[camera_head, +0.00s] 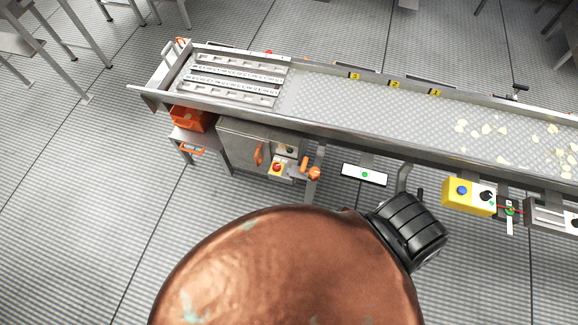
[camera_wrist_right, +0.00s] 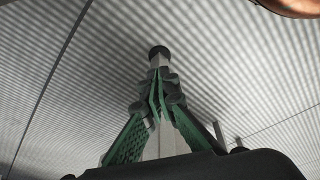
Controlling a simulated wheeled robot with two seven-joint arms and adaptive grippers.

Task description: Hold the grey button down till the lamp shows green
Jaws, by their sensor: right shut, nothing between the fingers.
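In the wrist view my right gripper (camera_wrist_right: 162,85), with green finger links, is shut and empty over the ribbed floor. A pale post (camera_wrist_right: 165,142) with a dark round end shows in line with its fingers; I cannot tell what it belongs to. Neither gripper shows in the head view. I cannot pick out the grey button for sure. A white plate (camera_head: 350,171) under the conveyor bears a green round spot. A yellow control box (camera_head: 455,203) has a blue button and a dark knob. I cannot tell which green spot is the lamp.
A long conveyor (camera_head: 330,118) crosses the view, pale pieces at its right. Below its left part are a grey cabinet (camera_head: 237,150), a red stop button (camera_head: 277,168) and an orange bin (camera_head: 190,119). A large copper rounded shape (camera_head: 280,270) fills the lower middle.

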